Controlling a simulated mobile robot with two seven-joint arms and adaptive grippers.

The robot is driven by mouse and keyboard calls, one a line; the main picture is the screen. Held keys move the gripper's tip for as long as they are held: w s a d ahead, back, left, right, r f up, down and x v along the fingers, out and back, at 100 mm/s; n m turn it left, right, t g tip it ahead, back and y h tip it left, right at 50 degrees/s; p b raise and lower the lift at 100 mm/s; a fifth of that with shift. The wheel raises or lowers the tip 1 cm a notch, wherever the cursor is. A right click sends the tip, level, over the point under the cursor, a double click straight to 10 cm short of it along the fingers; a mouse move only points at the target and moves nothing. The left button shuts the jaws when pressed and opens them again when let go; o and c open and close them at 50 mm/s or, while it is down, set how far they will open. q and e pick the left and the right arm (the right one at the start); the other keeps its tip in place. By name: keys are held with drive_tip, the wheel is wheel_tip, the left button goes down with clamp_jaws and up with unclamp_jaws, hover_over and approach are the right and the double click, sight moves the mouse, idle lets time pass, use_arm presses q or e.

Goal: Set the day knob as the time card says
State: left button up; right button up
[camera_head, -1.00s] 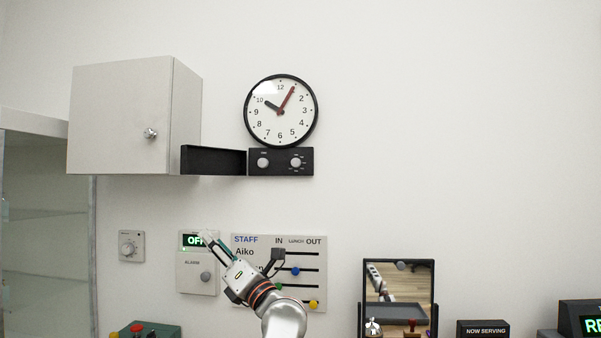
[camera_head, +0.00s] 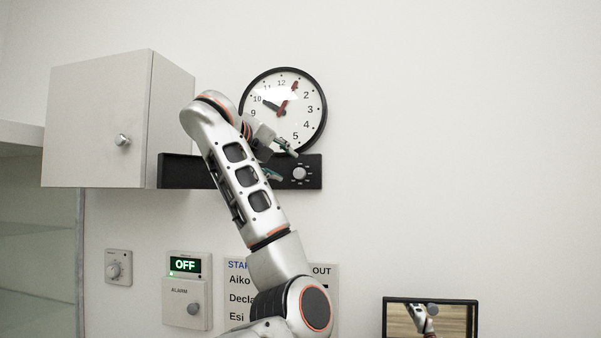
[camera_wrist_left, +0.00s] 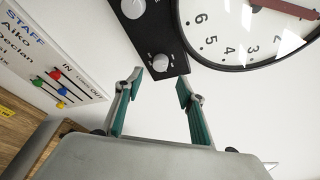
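The black panel (camera_head: 313,160) under the wall clock carries a round pale knob (camera_head: 300,174) at its right, with small marks around it. In the left wrist view this knob (camera_wrist_left: 160,62) is just beyond my fingertips, near the middle of the gap. A second knob (camera_wrist_left: 132,8) is farther along the panel; my arm hides it in the head view. Which knob is the day knob I cannot read. My left gripper (camera_head: 286,166) is open and empty, its fingers (camera_wrist_left: 159,86) apart before the panel's right end. I see no time card. My right gripper is out of view.
The clock (camera_head: 309,127) is close above the gripper. The right wall is bare.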

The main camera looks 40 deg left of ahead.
sight(298, 172)
use_arm(q)
drive_tip(key=p+x, duration=0.2)
drive_tip(key=x, duration=0.4)
drive_tip(key=shift+w, duration=0.1)
drive_tip(key=shift+w+a, duration=0.1)
drive_tip(key=shift+w, duration=0.2)
drive_tip(key=shift+w+a+f, duration=0.1)
drive_tip(key=shift+w+f, duration=0.05)
drive_tip(key=shift+w, duration=0.15)
drive_tip(key=c, duration=1.1)
